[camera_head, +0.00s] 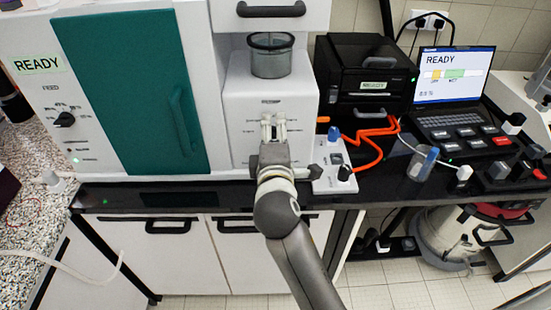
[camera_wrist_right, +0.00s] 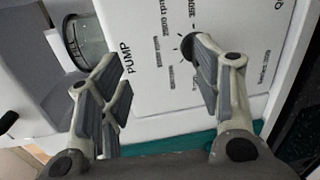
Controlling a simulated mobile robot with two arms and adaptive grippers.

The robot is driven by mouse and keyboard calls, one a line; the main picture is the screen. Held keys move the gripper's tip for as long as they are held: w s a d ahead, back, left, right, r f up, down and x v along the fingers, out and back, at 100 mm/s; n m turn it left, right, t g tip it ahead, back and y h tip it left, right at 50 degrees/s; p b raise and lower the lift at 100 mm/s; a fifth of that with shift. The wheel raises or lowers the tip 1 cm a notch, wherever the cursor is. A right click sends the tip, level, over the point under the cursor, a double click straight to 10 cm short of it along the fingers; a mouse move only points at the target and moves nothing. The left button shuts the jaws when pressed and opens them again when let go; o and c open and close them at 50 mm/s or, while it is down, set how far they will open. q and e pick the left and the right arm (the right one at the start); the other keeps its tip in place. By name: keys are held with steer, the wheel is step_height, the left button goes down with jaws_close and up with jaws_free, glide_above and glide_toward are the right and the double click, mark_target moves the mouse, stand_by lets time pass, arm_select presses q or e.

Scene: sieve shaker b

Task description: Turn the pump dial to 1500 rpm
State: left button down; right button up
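The pump is a white unit (camera_head: 243,105) with a clear dark-rimmed cup (camera_head: 270,58) on top. My right gripper (camera_head: 274,119) is in front of its front panel, fingers pointing at it. In the right wrist view my gripper (camera_wrist_right: 156,52) is open with nothing between the fingers. The panel there carries the word PUMP and small labels. A dark round dial (camera_wrist_right: 186,47) shows partly behind the right-hand finger; its setting cannot be read. In the head view the gripper hides the dial. My left gripper is not in view.
Left of the pump stands a white cabinet with a green door (camera_head: 130,90) and a black knob (camera_head: 64,119). Right of it are a small white control box (camera_head: 334,180) with knobs, orange tubing (camera_head: 372,133), a black machine (camera_head: 365,75) and a laptop (camera_head: 452,75).

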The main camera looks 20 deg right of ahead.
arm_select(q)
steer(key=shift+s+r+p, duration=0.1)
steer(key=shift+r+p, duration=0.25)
arm_select(e)
steer(key=v, duration=0.7)
steer(key=shift+s+a+f, duration=0.15)
steer(key=shift+s+f, duration=0.1)
steer(key=shift+f, duration=0.5)
arm_select(q)
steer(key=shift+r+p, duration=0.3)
steer(key=shift+p, duration=0.05)
